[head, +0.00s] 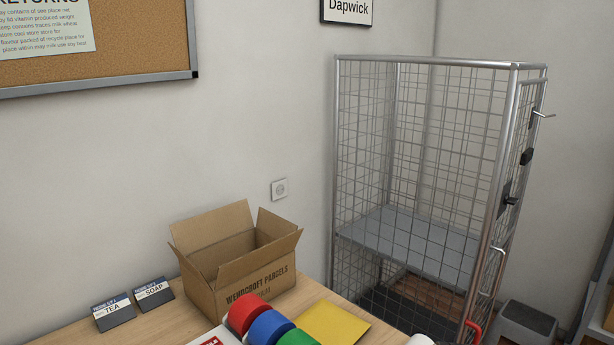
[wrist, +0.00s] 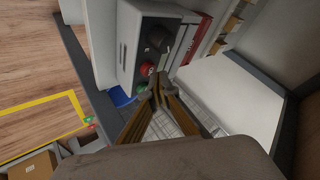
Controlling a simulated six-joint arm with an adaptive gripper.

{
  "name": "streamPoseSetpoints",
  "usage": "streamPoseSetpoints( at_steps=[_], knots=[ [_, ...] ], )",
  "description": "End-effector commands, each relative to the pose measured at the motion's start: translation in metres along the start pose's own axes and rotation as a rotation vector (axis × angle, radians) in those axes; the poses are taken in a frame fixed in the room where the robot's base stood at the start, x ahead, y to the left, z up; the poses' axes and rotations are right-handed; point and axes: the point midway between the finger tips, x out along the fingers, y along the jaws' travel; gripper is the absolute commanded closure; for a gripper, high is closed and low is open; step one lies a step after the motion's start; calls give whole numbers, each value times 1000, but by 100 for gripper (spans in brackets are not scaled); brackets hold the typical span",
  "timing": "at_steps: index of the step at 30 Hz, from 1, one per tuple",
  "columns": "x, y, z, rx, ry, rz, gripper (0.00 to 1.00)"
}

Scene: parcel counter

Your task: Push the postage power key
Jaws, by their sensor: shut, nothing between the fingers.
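A light grey machine (wrist: 129,42) stands in the upper middle of the wrist view. Its dark front panel carries a red round button (wrist: 146,69), a green round button (wrist: 141,89) and a black knob (wrist: 157,39). I cannot read any label that tells which one is the postage power key. My gripper (wrist: 158,80) is shut and empty. In the picture its fingertips lie just right of the red and green buttons; whether they touch the panel I cannot tell. The head view shows neither the machine nor my gripper.
In the wrist view, a pale flat panel (wrist: 235,95) lies to the right and a wooden floor with a yellow line (wrist: 45,125) to the left. In the head view, an open carton (head: 245,285), tape rolls (head: 268,328), a yellow envelope (head: 333,327) and a wire cage (head: 425,170) show.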

Motion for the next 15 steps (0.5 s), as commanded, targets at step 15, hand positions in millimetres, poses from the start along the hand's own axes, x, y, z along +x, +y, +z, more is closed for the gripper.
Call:
streamPoseSetpoints(
  at_steps=[15],
  knots=[
    [5, 4, 4, 0, 0, 0, 100]
  ],
)
